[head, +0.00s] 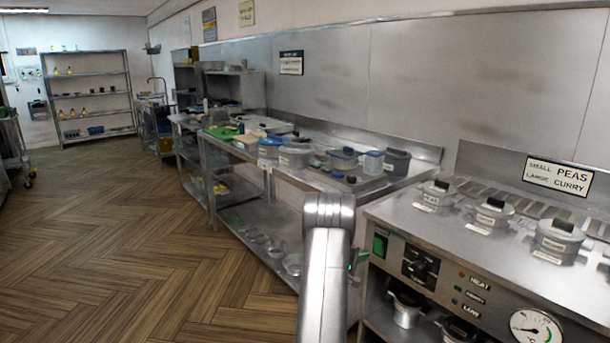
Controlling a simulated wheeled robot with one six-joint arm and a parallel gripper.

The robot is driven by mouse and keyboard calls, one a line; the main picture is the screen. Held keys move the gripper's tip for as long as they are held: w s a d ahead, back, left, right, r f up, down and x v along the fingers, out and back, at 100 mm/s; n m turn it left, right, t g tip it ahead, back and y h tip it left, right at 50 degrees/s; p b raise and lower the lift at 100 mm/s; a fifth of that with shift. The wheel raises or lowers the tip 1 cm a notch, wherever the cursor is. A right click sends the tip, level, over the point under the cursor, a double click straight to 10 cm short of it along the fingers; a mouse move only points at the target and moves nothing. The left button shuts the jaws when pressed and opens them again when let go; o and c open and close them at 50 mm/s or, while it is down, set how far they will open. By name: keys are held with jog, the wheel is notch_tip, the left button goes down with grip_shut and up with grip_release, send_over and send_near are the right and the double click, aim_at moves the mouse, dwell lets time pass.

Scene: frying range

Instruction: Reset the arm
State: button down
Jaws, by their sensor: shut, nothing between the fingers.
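My arm rises from the bottom edge, right of centre, as a pale metal link with a rounded joint at its top. It stands upright in front of the gap between the steel worktable (264,159) and the heated range (425,221). A small dark part with a green spot shows at the arm's right side; I cannot tell what it is. My gripper's fingers do not show in the head view. Nothing held by the arm is visible.
Lidded pots (437,196) stand on the range, below a peas and curry sign (557,176). Tubs (295,155) and a green board (222,132) lie on the worktable. A shelf rack (91,55) stands at the far wall. The wooden floor (110,230) at left is clear.

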jog(key=b+v, duration=0.1)
jog(key=v, duration=0.5)
jog(key=shift+r, duration=0.1)
